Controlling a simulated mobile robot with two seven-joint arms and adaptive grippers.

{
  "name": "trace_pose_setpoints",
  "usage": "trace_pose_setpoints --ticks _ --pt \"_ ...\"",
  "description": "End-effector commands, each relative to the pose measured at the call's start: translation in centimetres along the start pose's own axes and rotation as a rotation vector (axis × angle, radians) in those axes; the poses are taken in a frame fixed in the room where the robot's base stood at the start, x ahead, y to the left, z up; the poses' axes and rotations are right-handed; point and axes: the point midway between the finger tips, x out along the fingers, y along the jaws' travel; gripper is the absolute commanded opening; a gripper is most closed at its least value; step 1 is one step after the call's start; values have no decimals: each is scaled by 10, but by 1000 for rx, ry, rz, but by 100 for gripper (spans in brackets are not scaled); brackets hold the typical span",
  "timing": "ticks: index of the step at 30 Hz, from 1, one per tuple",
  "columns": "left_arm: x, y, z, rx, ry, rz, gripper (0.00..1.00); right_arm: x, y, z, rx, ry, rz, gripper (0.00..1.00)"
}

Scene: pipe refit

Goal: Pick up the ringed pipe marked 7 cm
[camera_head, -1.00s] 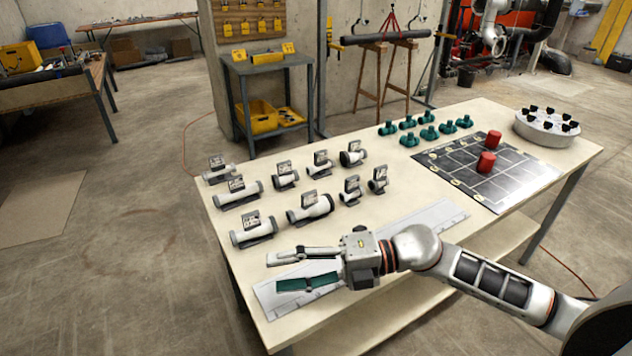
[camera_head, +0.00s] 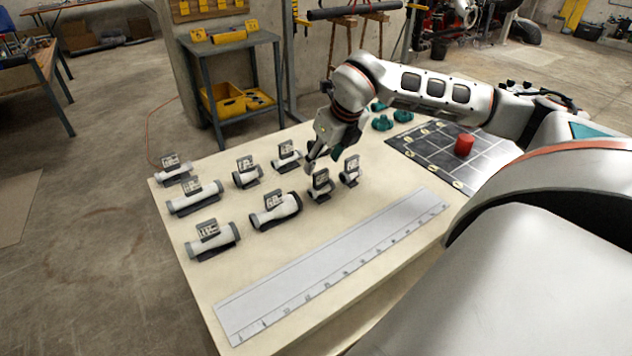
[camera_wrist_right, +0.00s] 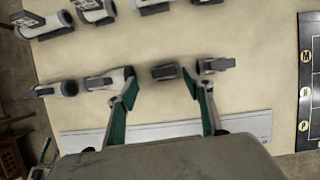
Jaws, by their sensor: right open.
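Several white pipes with dark end parts lie in rows on the table, each with an upright label card. In the head view they include a front-left pipe (camera_head: 213,244), a longer one with a dark ring at its right end (camera_head: 277,213), and two short ones (camera_head: 318,193) (camera_head: 349,177). The card print is too small to tell which is 7 cm. My right gripper (camera_head: 318,163) is open above the short pipes. In the right wrist view its fingers (camera_wrist_right: 159,85) stand either side of a short pipe (camera_wrist_right: 165,72), with nothing held. My left gripper is out of view.
A ruler plate (camera_head: 335,263) lies along the table's front. A dark grid mat (camera_head: 425,150) with a red cylinder (camera_head: 464,144) is to the right. Green fittings (camera_head: 383,123) stand behind, partly hidden by my right arm. Bare tabletop (camera_head: 385,192) lies between pipes and mat.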

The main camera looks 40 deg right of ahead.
Motion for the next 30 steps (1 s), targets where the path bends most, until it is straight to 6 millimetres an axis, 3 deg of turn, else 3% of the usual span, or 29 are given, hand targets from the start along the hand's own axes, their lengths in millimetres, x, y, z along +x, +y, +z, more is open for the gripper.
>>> trace_pose_setpoints --ticks 13,23,28,30 --pt "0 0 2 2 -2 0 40 55 -6 -6 1 2 3 51" --pt "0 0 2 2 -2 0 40 62 -6 -6 0 0 3 51" --pt "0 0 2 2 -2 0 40 62 -6 -6 0 0 3 10" --pt "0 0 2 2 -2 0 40 62 -6 -6 0 0 3 9"
